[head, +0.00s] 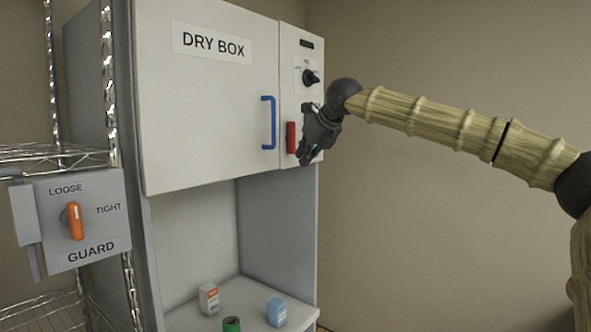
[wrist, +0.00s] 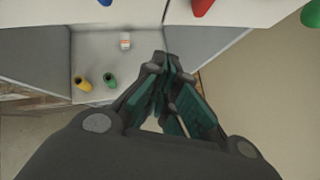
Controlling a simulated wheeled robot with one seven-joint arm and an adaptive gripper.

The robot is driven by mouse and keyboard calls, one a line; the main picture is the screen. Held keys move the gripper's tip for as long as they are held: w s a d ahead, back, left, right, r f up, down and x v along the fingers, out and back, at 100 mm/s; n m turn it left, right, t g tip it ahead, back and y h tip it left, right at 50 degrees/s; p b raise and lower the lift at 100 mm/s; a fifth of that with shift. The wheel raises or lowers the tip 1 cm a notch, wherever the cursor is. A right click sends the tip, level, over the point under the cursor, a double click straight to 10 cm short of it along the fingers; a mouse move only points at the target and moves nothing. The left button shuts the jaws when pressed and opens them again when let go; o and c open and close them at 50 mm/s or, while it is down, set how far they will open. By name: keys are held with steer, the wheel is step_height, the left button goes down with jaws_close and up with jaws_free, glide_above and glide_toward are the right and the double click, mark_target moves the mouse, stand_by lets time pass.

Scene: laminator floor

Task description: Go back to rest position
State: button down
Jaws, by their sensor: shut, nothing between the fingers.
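My gripper (head: 305,158) is shut and empty. In the head view it hangs in front of the right edge of the dry box (head: 207,110), fingers pointing down, beside the red handle (head: 291,137). I cannot tell whether it touches the box. In the wrist view the closed fingertips (wrist: 161,62) point toward the open bay under the box. My arm reaches in from the right.
The dry box door has a blue handle (head: 268,123); a black knob (head: 310,77) sits above the red handle. A guard panel (head: 82,220) with an orange knob (head: 75,220) is left.

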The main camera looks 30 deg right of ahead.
steer(key=b+v, duration=0.1)
steer(key=v, duration=0.4)
steer(key=w+a+f+n+g+h+b, duration=0.1)
steer(key=w+a+f+n+h, duration=0.25)
steer(key=f, duration=1.05)
steer(key=w+a+f+n+h, duration=0.1)
steer(key=w+a+f+n, duration=0.4)
steer(key=f, duration=0.9)
steer(key=s+a+f+n+b, duration=0.1)
steer(key=s+a+f+n, duration=0.2)
steer(key=f, duration=0.9)
steer(key=s+a+f+n, duration=0.3)
steer(key=s+a+f, duration=0.1)
steer(key=f, duration=0.7)
steer(key=s+a+f+n+b, duration=0.1)
steer(key=s+a+f+n, duration=0.25)
steer(key=f, duration=0.85)
steer(key=s+a+f+n+g+y, duration=0.3)
steer(key=s+f+n, duration=0.6)
steer(key=s+f, duration=1.1)
steer(key=s+f+n+g, duration=0.2)
steer(key=s+f+n, duration=0.1)
steer(key=s, duration=1.1)
steer(key=s+d+f+n+g+b, duration=0.1)
steer(key=s+f+n+g, duration=0.2)
steer(key=s, duration=1.1)
steer(key=shift+f+n+y, duration=0.35)
steer(key=shift+f+n, duration=0.45)
steer(key=shift+f, duration=0.2)
